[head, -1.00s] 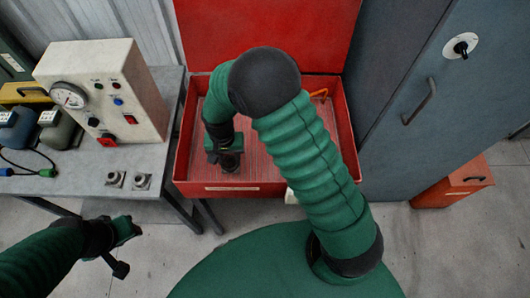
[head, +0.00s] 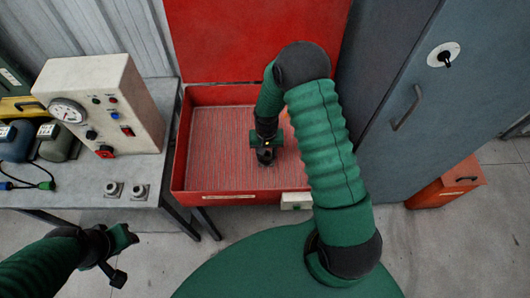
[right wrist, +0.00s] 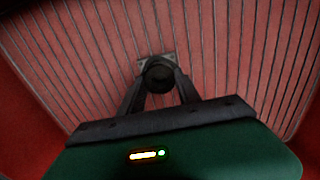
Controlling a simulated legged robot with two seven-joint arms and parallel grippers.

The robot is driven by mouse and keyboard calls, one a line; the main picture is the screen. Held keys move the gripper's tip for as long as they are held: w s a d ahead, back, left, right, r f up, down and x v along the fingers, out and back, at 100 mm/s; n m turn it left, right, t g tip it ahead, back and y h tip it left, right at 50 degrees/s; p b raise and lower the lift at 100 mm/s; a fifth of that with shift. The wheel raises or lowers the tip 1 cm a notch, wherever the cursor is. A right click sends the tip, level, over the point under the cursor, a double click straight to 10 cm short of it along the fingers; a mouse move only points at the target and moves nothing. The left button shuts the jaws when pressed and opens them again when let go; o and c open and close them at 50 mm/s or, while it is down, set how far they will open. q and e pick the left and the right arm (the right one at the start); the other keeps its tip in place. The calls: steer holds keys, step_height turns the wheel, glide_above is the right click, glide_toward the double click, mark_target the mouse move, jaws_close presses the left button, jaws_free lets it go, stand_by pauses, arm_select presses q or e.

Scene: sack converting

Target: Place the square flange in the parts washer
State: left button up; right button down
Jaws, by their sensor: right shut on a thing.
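The parts washer (head: 183,150) is a red open tub with its lid raised and a ribbed floor. My right gripper (head: 265,158) is inside the tub outline, right of its middle. In the right wrist view its two fingers (right wrist: 160,88) are shut on the square flange (right wrist: 142,63), a grey plate with a dark round neck. The flange is over the ribbed floor; whether it touches the floor I cannot tell. In the head view the flange is mostly hidden under the gripper. My left gripper (head: 124,255) is low at the left, away from the washer; its jaw opening is unclear.
A grey bench (head: 75,185) left of the washer carries a control box (head: 105,95) with a gauge and two small grey round-necked parts (head: 126,191). A blue-grey cabinet (head: 400,90) and a red box (head: 448,184) stand at right. The tub's left floor is clear.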

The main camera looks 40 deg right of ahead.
steer(key=c, duration=0.9)
jaws_free()
steer(key=d, duration=0.1)
steer(key=d+f, duration=0.1)
steer(key=shift+d, duration=0.35)
steer(key=shift+o, duration=0.2)
steer(key=shift+a+r, duration=0.15)
steer(key=shift+a, duration=0.25)
steer(key=shift+a+r, duration=0.85)
steer(key=shift+r, duration=0.3)
step_height(320, 180, up, 10)
steer(key=d, duration=0.2)
arm_select(q)
steer(key=shift+w+d, duration=0.1)
steer(key=shift+d, duration=1.15)
arm_select(e)
steer(key=s+a+r+n+t, duration=0.2)
steer(key=s+a+r+n, duration=0.4)
steer(key=s+a, duration=0.3)
steer(key=shift+s+a+r+t, duration=0.2)
steer(key=shift+s+r+t, duration=0.1)
steer(key=shift+s+r, duration=0.25)
